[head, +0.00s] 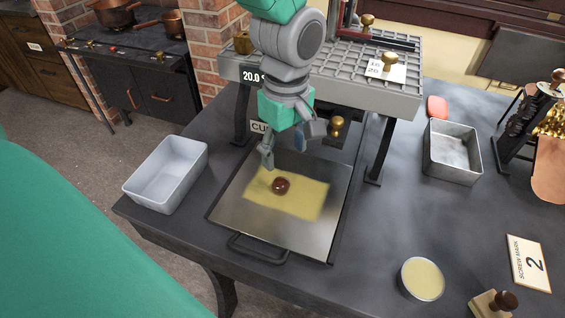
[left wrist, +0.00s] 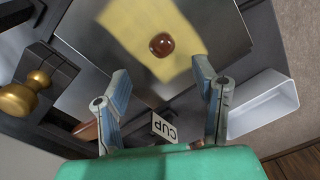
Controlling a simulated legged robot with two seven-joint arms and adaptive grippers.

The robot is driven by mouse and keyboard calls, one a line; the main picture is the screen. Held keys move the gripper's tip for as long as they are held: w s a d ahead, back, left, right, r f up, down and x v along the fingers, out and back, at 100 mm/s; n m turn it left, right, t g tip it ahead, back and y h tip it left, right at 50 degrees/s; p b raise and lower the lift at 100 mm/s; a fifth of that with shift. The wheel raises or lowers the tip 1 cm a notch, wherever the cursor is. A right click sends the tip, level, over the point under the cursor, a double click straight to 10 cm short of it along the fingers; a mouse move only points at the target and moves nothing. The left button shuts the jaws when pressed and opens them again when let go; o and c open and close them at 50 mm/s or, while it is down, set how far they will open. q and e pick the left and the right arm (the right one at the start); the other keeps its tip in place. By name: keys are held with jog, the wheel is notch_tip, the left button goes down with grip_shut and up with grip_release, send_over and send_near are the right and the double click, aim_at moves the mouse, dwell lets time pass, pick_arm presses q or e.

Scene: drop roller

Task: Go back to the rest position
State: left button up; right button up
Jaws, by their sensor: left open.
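My left gripper (head: 287,143) hangs above the metal tray (head: 225,210) under the grey machine. In the left wrist view its two fingers (left wrist: 164,98) are spread apart with nothing between them. A brown round ball or drop (head: 281,185) lies on a yellow sheet (head: 308,200) on the tray. The ball also shows in the left wrist view (left wrist: 161,45), beyond the fingertips. The gripper looks apart from it. My right gripper is not seen in either view.
The grey machine (head: 400,98) with a grid top stands over the tray on dark legs. A pale bin (head: 168,175) is left of the tray. A metal box (head: 452,152), a round tin (head: 422,279) and a stamp (head: 493,303) stand to the right. The table between is clear.

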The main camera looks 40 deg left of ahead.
pick_arm(q)
jog(key=shift+w+a+r, duration=0.1)
jog(key=shift+a+r, duration=0.05)
jog(key=shift+r, duration=0.95)
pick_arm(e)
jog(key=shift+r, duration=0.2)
